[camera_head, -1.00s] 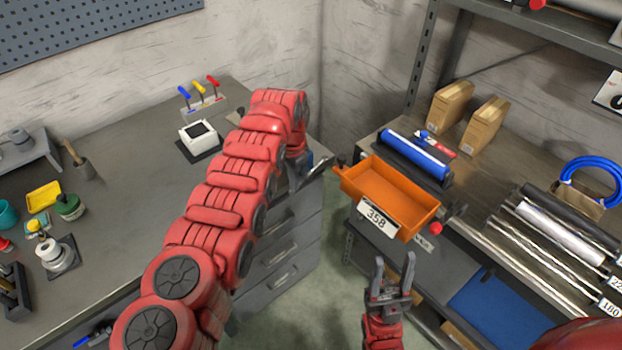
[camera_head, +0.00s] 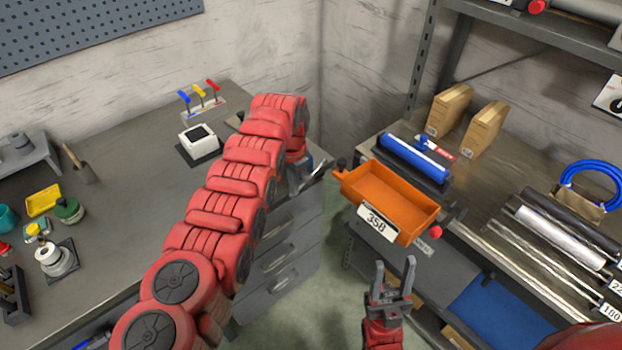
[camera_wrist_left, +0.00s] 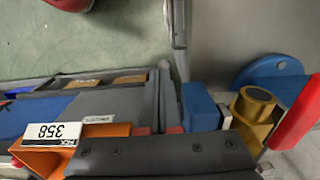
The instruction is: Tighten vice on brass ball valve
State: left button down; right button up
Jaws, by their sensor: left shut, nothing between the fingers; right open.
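A blue vice (camera_head: 296,170) stands at the right end of the left bench, largely hidden behind my left arm. In the left wrist view the vice's blue jaw block (camera_wrist_left: 200,106) is beside the brass ball valve (camera_wrist_left: 252,112), which has a red lever (camera_wrist_left: 297,112). Whether the jaws touch the valve is unclear. My left gripper (camera_head: 322,167) is shut and empty beside the vice, pointing toward the right; contact with a vice handle cannot be made out. My right gripper (camera_head: 395,270) is open and empty, low in front of the right shelf unit.
A drawer cabinet (camera_head: 280,255) is under the bench. A blue roller (camera_head: 413,157), cartons (camera_head: 485,127) and tubes (camera_head: 555,237) lie on the right shelf.

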pick_arm(q)
jog(key=shift+s+a+r+p, duration=0.2)
jog(key=shift+r+p, duration=0.5)
jog(key=shift+p, duration=1.45)
notch_tip(320, 180, up, 9)
jog(key=p, duration=0.7)
